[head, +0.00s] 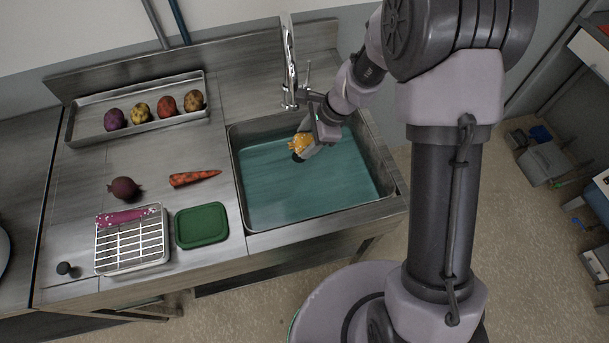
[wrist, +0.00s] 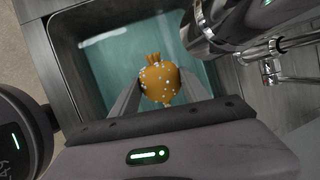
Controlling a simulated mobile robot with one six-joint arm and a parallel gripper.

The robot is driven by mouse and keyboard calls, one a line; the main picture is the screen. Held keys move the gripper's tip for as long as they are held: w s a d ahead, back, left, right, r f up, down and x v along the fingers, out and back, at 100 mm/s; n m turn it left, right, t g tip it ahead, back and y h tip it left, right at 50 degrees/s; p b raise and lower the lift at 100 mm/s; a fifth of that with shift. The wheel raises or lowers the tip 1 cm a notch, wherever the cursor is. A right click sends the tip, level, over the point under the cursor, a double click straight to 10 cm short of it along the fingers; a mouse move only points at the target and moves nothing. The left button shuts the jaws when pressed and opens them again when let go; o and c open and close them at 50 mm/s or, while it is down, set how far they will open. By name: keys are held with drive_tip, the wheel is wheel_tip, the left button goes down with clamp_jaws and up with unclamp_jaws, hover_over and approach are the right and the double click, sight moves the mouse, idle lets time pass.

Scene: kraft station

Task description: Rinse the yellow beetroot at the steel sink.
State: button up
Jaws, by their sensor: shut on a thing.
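The yellow beetroot (head: 297,143) is orange-yellow with pale specks on its skin. My gripper (head: 303,150) is shut on it and holds it over the steel sink (head: 233,172), near the sink's back edge. In the wrist view the beetroot (wrist: 159,82) sits between the two fingers of my gripper (wrist: 158,90), with white specks on its surface. The sink basin holds blue-green water (head: 300,190). The steel tap (head: 290,70) stands behind the sink, close to my gripper; its body also shows in the wrist view (wrist: 215,25). I cannot tell whether water runs from it.
A steel tray (head: 75,125) with several root vegetables lies at the back left. A dark red beetroot (head: 124,188), a carrot (head: 195,178), a wire rack (head: 130,250) with a pink speckled item, and a green lid (head: 201,226) lie left of the sink.

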sight(301, 137)
wheel_tip(301, 137, up, 4)
drive_tip(key=p, duration=0.3)
drive_tip(key=shift+r, duration=0.15)
drive_tip(key=shift+f, duration=0.2)
idle(0.3)
